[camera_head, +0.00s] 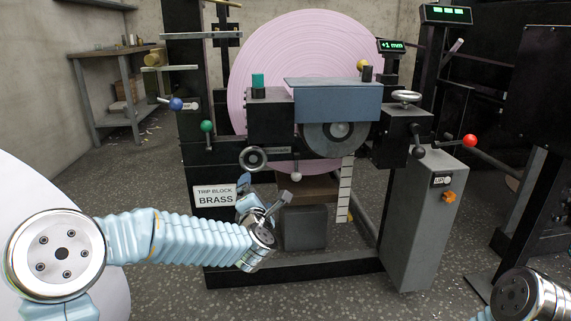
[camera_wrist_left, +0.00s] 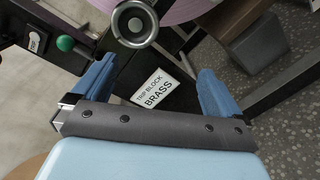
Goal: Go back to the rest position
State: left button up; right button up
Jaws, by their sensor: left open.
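My left gripper (camera_head: 265,192) is in front of the machine's lower middle, just right of the white "TRIP BLOCK BRASS" sign (camera_head: 215,195). In the left wrist view my left gripper (camera_wrist_left: 157,70) has its two blue fingers wide apart, with nothing between them. The sign (camera_wrist_left: 152,88) shows beyond the fingers. A large pink roll (camera_head: 290,50) stands upright in the black machine, behind a blue-grey housing (camera_head: 335,100). Only a joint of my right arm shows at the bottom right; its gripper is outside the view.
A handwheel (camera_head: 252,159) and a green knob (camera_head: 207,127) are on the machine's left, near my left gripper. A grey block (camera_head: 305,228) is below the housing. A grey cabinet (camera_head: 415,225) stands to the right. Floor (camera_head: 155,185) is clear on the left, before a workbench (camera_head: 105,55).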

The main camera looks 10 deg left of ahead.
pick_arm(q)
jog(key=s+d+f+m+g+h, duration=0.2)
jog(key=s+f+m, duration=0.15)
jog(key=f, duration=0.55)
jog(key=s+d+f+m+g+h, duration=0.1)
jog(key=s+f+m+g+h, duration=0.1)
jog(key=f+m, duration=0.5)
jog(key=s+d+f+m+g+h, duration=0.2)
jog(key=f, duration=0.9)
jog(key=s+f+m+g+h, duration=0.1)
jog(key=s+f+m+g, duration=0.4)
jog(key=s+f, duration=0.5)
jog(key=s+d+f+m+g+h, duration=0.1)
jog(key=s+f+m+g, duration=0.25)
jog(key=s, duration=0.55)
jog(key=s+f+m+g, duration=0.2)
jog(key=s+f+m, duration=0.2)
jog(key=s, duration=0.4)
notch_tip(320, 180, up, 17)
jog(key=p, duration=1.7)
jog(key=shift+d+p, duration=0.3)
jog(key=shift+d, duration=0.05)
jog(key=shift+w, duration=0.1)
